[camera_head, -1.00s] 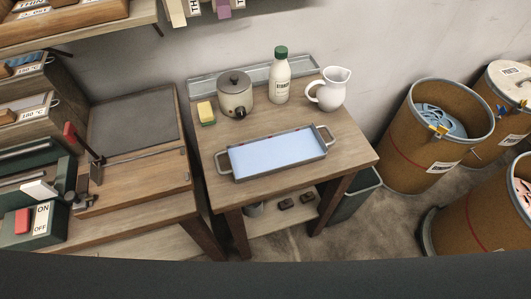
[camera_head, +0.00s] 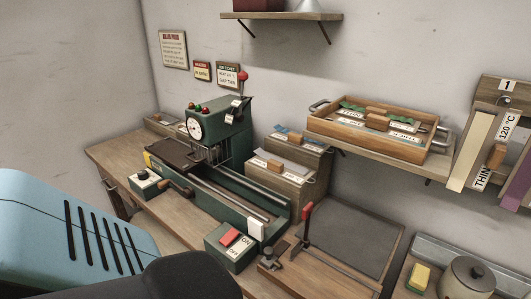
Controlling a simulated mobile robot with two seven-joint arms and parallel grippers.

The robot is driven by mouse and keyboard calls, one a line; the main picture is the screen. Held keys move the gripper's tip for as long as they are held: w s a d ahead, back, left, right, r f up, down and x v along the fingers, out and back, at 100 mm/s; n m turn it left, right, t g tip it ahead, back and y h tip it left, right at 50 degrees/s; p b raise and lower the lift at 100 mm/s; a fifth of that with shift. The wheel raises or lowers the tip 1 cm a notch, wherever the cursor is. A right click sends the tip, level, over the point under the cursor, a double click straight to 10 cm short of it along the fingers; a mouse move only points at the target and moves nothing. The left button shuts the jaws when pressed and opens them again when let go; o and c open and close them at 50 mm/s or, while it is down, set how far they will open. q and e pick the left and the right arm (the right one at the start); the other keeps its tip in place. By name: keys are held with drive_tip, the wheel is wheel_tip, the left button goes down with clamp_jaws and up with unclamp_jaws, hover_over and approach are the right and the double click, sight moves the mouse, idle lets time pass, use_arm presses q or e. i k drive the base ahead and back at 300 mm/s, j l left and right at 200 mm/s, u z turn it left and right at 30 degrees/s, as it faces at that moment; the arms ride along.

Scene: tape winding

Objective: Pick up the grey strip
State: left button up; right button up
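A flat grey piece (camera_head: 288,157), which looks like the grey strip, lies on top of the front wooden box (camera_head: 305,199) right of the green machine. A wooden block (camera_head: 275,166) is at its front edge. A second wooden box (camera_head: 313,160) stands just behind, with a blue piece (camera_head: 283,130) and another wooden block on top. Neither of my grippers is in view.
The green machine (camera_head: 216,126) with a red-knobbed lever stands on the bench, its long bed running right. A wooden tray (camera_head: 430,156) sits on the shelf above right.

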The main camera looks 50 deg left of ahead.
sight(296, 174)
drive_tip(key=u, duration=1.45)
drive_tip(key=j+z, duration=0.5)
drive_tip(key=k+j, duration=0.05)
